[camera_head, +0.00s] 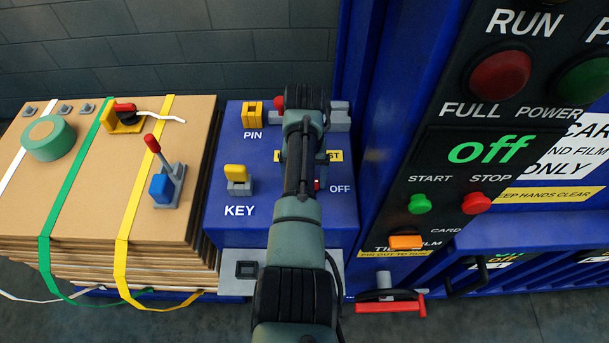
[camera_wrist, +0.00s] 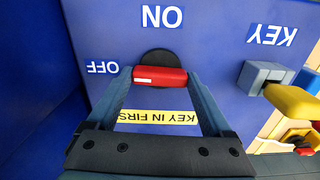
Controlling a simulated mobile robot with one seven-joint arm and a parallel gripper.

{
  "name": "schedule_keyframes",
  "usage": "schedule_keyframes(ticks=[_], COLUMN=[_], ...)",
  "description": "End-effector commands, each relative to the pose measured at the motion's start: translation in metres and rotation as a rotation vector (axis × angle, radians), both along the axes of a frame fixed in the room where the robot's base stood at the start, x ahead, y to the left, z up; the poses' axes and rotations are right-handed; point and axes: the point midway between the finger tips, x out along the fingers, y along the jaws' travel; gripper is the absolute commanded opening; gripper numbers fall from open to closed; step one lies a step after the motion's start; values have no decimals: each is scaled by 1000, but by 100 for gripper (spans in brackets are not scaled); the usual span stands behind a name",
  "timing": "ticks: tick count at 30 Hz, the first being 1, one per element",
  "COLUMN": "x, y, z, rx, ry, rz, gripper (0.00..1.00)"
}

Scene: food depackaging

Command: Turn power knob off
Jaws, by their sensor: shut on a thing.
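The power knob (camera_wrist: 160,76) is a red bar on a black round base on the blue panel. In the wrist view it lies crosswise, with a white mark toward its left end, on the side of the OFF label (camera_wrist: 103,67). The ON label (camera_wrist: 162,16) is above it in that view. My gripper (camera_wrist: 158,79) is shut on the knob, one finger at each end. In the head view my arm covers most of the knob; only a small red part (camera_head: 317,185) shows left of OFF.
A yellow key (camera_head: 236,172) sits in its grey holder beside the knob, close to my arm. A yellow pin block (camera_head: 252,115) is behind it. The cardboard stack (camera_head: 85,190) with straps stands left. The black control column (camera_head: 450,150) rises right, its display reading "off".

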Motion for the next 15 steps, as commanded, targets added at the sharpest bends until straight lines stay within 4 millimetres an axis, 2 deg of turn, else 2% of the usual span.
schedule_keyframes(ticks=[15], x=[1], y=[0], z=[2], rx=[1], ry=[-4], rz=[71], gripper=[29])
